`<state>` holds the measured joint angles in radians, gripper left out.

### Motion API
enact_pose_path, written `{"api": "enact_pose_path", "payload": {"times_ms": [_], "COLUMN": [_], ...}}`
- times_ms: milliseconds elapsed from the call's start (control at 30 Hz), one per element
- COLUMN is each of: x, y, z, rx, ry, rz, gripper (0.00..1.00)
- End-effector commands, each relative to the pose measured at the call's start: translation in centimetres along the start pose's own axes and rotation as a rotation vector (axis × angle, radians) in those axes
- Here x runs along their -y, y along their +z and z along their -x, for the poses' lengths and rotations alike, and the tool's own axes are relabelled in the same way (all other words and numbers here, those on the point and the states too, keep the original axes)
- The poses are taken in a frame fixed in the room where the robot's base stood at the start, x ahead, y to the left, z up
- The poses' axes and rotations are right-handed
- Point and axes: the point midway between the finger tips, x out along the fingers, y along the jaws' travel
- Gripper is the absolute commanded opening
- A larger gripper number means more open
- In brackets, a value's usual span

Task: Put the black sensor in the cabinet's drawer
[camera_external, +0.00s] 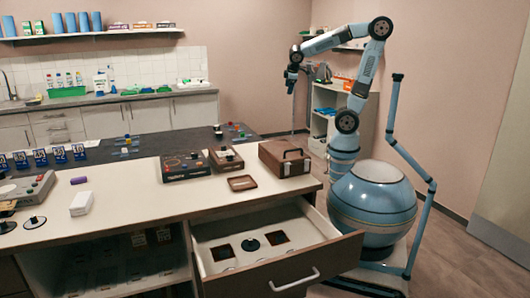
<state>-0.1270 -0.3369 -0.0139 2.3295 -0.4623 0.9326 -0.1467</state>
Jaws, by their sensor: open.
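The cabinet's drawer (325,262) is pulled open at the front, with its white handle facing the camera. A small round black piece (250,244) with a raised middle lies in the drawer; it looks like the black sensor. Similar dark disc-shaped pieces (34,222) sit at the left front of the tabletop, so I cannot be sure which one is the sensor.
The white tabletop (135,215) carries a brown case (285,158), dark boxes (184,165), a small brown tray (242,183), a white block (81,203) and a grey device (25,187). The drawer also holds dark square pieces (276,238). A dark counter with small items lies behind.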

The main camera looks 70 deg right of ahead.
Motion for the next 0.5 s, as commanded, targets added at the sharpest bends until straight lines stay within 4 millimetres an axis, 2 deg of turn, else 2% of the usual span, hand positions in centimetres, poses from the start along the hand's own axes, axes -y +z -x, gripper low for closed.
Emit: {"api": "enact_pose_path", "payload": {"times_ms": [33, 200, 500], "x": [0.4, 2.5, 6.0], "y": [1.2, 4.3, 8.0], "z": [0.8, 3.0, 5.7], "rx": [-0.025, -0.107, -0.234], "ry": [-0.019, -0.102, -0.232], "rz": [-0.055, -0.243, -0.507], "gripper": [0.77, 0.77, 0.77]}}
